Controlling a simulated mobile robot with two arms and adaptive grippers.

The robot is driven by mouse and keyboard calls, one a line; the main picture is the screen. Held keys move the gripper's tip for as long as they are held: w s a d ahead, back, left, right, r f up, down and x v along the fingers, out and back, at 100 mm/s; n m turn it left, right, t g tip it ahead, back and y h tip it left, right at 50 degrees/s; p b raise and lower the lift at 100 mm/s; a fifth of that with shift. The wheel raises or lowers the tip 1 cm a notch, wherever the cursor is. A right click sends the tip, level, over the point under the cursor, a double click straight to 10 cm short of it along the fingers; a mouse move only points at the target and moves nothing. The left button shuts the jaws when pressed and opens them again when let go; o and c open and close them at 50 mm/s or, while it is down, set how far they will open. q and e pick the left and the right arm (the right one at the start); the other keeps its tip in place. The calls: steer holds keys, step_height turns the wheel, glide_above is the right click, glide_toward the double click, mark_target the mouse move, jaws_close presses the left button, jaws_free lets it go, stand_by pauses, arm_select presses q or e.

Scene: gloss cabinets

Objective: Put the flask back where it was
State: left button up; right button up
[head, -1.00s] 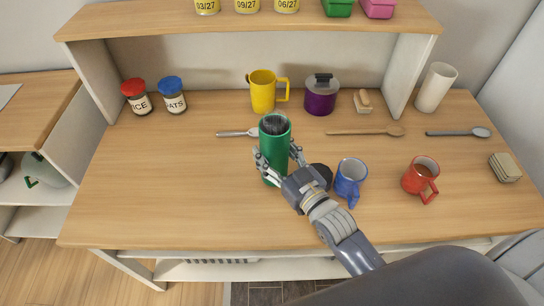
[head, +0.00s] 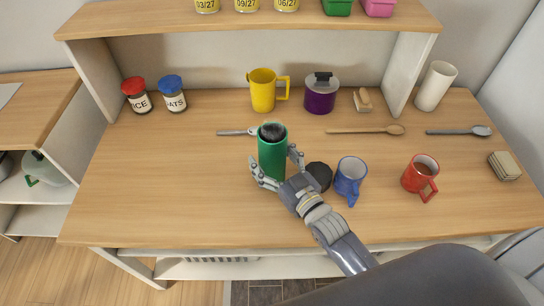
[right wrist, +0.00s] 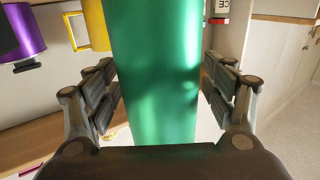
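The green flask (head: 272,160) stands upright, or nearly so, on the front middle of the counter, with its dark mouth uncovered. A round black lid-like piece (head: 320,174) lies on the counter to its right. My right gripper (head: 277,168) reaches in from the front right, with its fingers spread on either side of the flask. In the right wrist view the flask (right wrist: 157,75) rises between the fingers, and the pads look slightly apart from its sides. The flask's base is partly hidden by the fingers in the head view. My left gripper is not in view.
A blue mug (head: 350,177) and a red mug (head: 420,176) stand to the right. A yellow pitcher (head: 263,92), a purple pot (head: 320,96) and a metal utensil (head: 237,132) are behind. A raised shelf (head: 250,27) spans the back. The counter's left front is clear.

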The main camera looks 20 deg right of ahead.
steer(key=shift+r, duration=0.2)
steer(key=b+v, duration=0.1)
steer(key=v, duration=1.1)
steer(key=shift+f, duration=0.1)
